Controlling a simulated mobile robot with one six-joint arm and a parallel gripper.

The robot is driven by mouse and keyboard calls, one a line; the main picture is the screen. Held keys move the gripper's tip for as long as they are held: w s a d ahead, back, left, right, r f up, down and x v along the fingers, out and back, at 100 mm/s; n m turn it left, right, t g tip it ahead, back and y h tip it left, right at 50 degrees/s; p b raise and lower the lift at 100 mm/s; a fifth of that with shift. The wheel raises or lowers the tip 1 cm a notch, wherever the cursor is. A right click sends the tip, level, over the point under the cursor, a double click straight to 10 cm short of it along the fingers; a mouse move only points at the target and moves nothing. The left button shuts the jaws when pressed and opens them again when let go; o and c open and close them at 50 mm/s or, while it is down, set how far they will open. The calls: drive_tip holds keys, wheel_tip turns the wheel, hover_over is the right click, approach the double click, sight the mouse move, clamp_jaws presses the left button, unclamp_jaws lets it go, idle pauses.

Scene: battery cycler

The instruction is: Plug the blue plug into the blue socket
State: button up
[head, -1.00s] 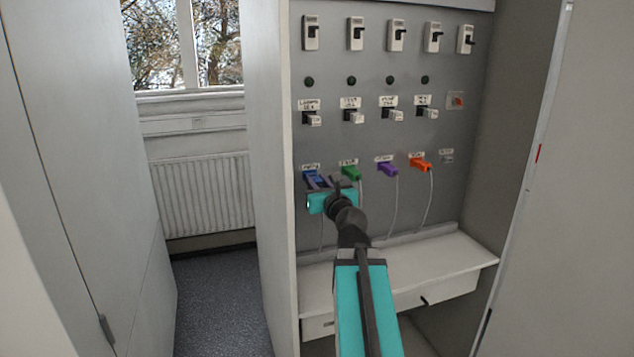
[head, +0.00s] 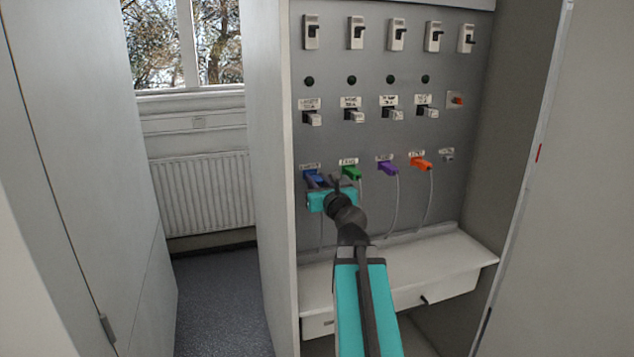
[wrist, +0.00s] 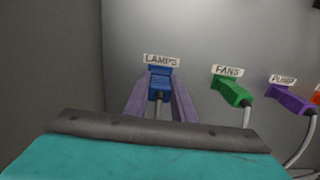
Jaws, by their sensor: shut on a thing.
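The blue plug (head: 314,178) is at the left end of the lower row on the grey panel, with its cable hanging down. In the wrist view the blue plug (wrist: 159,88) lies between the two long fingers of my gripper (wrist: 160,98), which is shut on it. A blue socket piece (wrist: 160,71) shows at the plug's far end, under the LAMPS label. The plug appears to meet it, but I cannot tell how deep it sits. In the head view my gripper (head: 325,184) is in front of the panel, and its body partly hides the cable.
To the right, a green plug (head: 351,173), a purple plug (head: 388,168) and an orange plug (head: 421,163) sit in the same row with hanging cables. Switches and grey connectors fill the rows above. A white shelf (head: 450,262) lies below. The cabinet's side wall (head: 270,200) is close on the left.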

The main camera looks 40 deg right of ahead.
drive_tip(key=shift+w+d, duration=0.1)
drive_tip(key=shift+w, duration=0.25)
idle(0.3)
drive_tip(key=shift+r, duration=0.2)
idle(0.6)
drive_tip(key=o, duration=1.1)
drive_tip(key=shift+r, duration=0.1)
